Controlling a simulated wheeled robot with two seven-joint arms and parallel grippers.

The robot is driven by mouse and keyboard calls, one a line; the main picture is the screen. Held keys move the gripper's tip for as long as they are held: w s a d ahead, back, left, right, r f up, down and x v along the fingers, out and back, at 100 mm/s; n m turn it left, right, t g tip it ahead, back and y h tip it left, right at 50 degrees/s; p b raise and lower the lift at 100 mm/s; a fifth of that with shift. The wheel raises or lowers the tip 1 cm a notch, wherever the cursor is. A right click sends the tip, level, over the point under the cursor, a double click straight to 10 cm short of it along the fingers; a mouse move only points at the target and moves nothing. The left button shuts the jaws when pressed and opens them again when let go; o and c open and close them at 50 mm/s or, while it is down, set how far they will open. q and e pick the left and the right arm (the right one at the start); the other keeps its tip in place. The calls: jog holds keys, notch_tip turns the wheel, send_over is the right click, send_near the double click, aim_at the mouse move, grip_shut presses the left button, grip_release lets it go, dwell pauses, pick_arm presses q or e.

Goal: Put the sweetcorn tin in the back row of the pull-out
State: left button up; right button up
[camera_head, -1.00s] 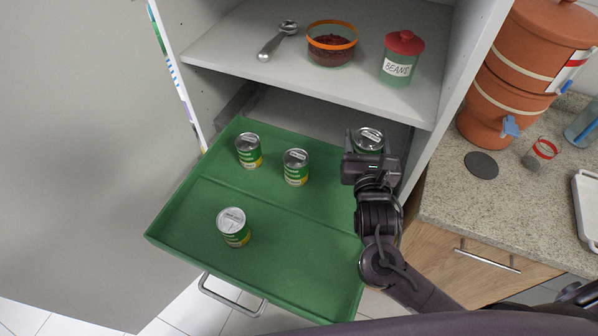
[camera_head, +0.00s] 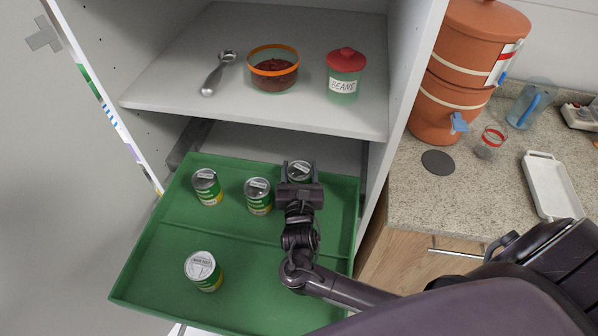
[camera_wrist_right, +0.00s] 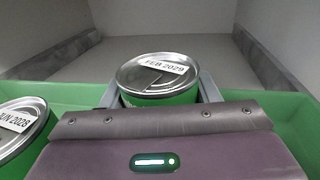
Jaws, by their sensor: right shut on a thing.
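My right gripper (camera_head: 300,186) is shut on a green tin (camera_head: 299,168) with a silver lid, at the right of the pull-out's back row. In the right wrist view the tin (camera_wrist_right: 158,80) stands upright between the fingers, its lid label reading "FEB 2029". The gripper hides its lower part, so I cannot tell whether it touches the floor. The green pull-out (camera_head: 150,285) has a low divider between its rows. Two similar tins stand in the back row, a left one (camera_head: 207,188) and a middle one (camera_head: 258,197). Another tin (camera_head: 204,271) stands in the front row. My left gripper is not in view.
A grey shelf (camera_head: 180,95) above the pull-out holds a metal scoop (camera_head: 218,74), an orange-rimmed bowl (camera_head: 273,70) and a beans jar (camera_head: 344,75). The cabinet's right side wall (camera_head: 410,75) stands close to the held tin. The front row's right part is bare.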

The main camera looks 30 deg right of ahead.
jog(key=shift+f, duration=0.15)
jog(key=o, duration=1.1)
jog(key=shift+f, duration=0.1)
jog(key=shift+o, duration=0.2)
jog(key=shift+s+r, duration=0.1)
jog(key=shift+r, duration=0.1)
jog(key=p+v, duration=0.4)
jog(key=v, duration=0.2)
jog(key=shift+s+a+r+p, duration=0.1)
jog(key=shift+s+a+p, duration=0.05)
jog(key=shift+s+p, duration=0.15)
jog(key=shift+s+a+f, duration=0.15)
jog(key=shift+s+f, duration=0.05)
jog(key=shift+s, duration=0.1)
